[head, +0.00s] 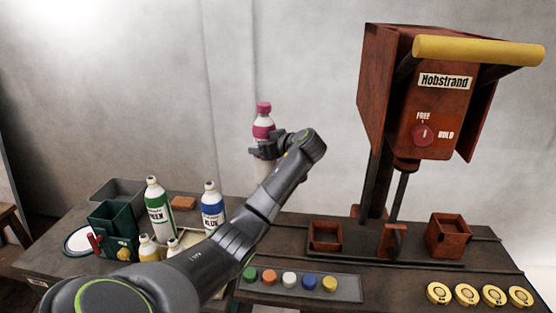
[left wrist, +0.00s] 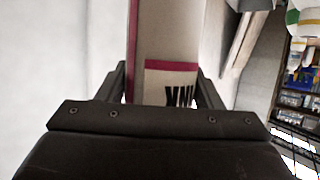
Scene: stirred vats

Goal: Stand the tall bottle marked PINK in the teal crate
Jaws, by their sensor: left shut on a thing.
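The tall bottle marked PINK (head: 264,127), white with a pink cap and pink band, is held upright in the air above the back of the bench. My left gripper (head: 278,146) is shut around its body. In the left wrist view the bottle (left wrist: 170,45) stands between the two fingers, with part of its lettering upside down. A dark teal box (head: 108,219) stands on the bench at the left, with a red lever and yellow knob at its front; I cannot tell whether it is the teal crate. My right gripper is not in view.
A green-marked bottle (head: 159,209) and a blue-marked bottle (head: 212,209) stand by a cream tray and small yellow-and-white bottles (head: 148,248). A grey bin (head: 120,189) is behind. A red-brown press (head: 408,95) stands right, with colored buttons (head: 289,280) and yellow discs (head: 466,295) in front.

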